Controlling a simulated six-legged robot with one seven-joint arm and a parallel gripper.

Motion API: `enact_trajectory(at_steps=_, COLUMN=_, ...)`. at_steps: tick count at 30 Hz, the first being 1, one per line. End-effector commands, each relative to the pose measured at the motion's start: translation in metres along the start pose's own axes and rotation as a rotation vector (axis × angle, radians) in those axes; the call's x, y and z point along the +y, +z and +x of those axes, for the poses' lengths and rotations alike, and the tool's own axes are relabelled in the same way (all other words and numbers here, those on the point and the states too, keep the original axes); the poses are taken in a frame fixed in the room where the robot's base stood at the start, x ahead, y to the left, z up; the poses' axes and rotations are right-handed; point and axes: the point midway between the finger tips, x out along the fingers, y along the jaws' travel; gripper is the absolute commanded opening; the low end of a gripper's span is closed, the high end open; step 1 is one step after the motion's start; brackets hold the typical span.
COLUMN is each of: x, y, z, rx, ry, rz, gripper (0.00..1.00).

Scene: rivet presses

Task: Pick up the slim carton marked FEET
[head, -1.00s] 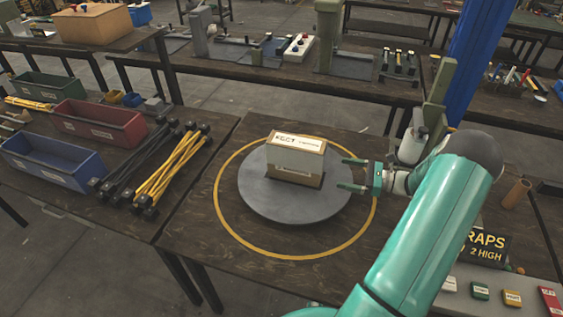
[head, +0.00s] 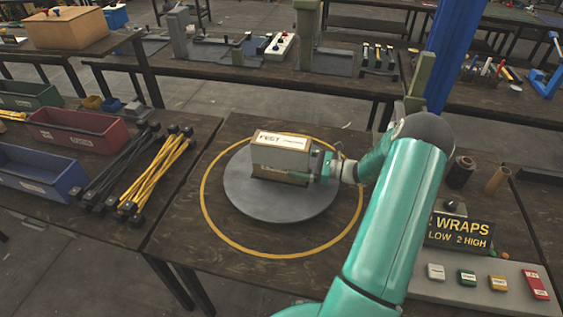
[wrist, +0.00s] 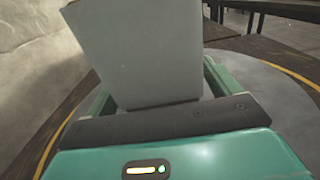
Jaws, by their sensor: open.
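The slim carton (head: 283,160) is a pale grey-white box with a tan lower part. The dark print on its top label seems to read FEET, though it is small. It stands on the round grey turntable (head: 275,205). My gripper (head: 322,163) is open at the carton's right end, with its green fingers reaching along the sides. In the wrist view the carton's plain end face (wrist: 145,50) rises between the two fingers, close to the palm. Contact with the fingers cannot be told.
A yellow ring circles the turntable on the dark table. On the left are a blue bin (head: 40,172), a red bin (head: 75,130) and yellow and black rods (head: 155,175). A WRAPS sign (head: 460,233) and a button panel (head: 480,285) are at right.

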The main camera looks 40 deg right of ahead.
Motion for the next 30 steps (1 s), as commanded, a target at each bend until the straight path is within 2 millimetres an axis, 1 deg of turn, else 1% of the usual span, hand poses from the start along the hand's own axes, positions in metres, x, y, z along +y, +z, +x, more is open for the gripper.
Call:
enact_trajectory(at_steps=1, x=0.000, y=0.001, z=0.009, rx=-0.001, ry=0.002, rz=0.000, gripper=0.89)
enact_trajectory(at_steps=4, x=0.000, y=0.000, z=0.023, rx=0.000, ry=0.002, rz=0.000, gripper=0.89)
enact_trajectory(at_steps=6, x=0.000, y=0.000, z=0.026, rx=0.000, ry=0.001, rz=0.000, gripper=0.89)
enact_trajectory(at_steps=11, x=0.000, y=0.000, z=0.026, rx=0.000, ry=0.000, rz=0.000, gripper=0.89)
enact_trajectory(at_steps=12, x=0.000, y=0.000, z=0.026, rx=0.000, ry=0.000, rz=0.000, gripper=0.87)
enact_trajectory(at_steps=14, x=0.000, y=0.000, z=0.026, rx=0.000, ry=0.000, rz=0.000, gripper=0.75)
enact_trajectory(at_steps=15, x=0.000, y=0.000, z=0.026, rx=0.000, ry=0.000, rz=0.000, gripper=0.68)
enact_trajectory(at_steps=17, x=0.000, y=0.000, z=0.026, rx=0.000, ry=0.000, rz=0.000, gripper=0.56)
enact_trajectory(at_steps=18, x=0.000, y=0.000, z=0.026, rx=0.000, ry=0.000, rz=0.000, gripper=0.48)
enact_trajectory(at_steps=22, x=0.000, y=0.000, z=0.026, rx=0.000, ry=0.000, rz=0.000, gripper=0.22)
enact_trajectory(at_steps=30, x=-0.001, y=0.002, z=0.026, rx=-0.002, ry=0.000, rz=-0.002, gripper=0.22)
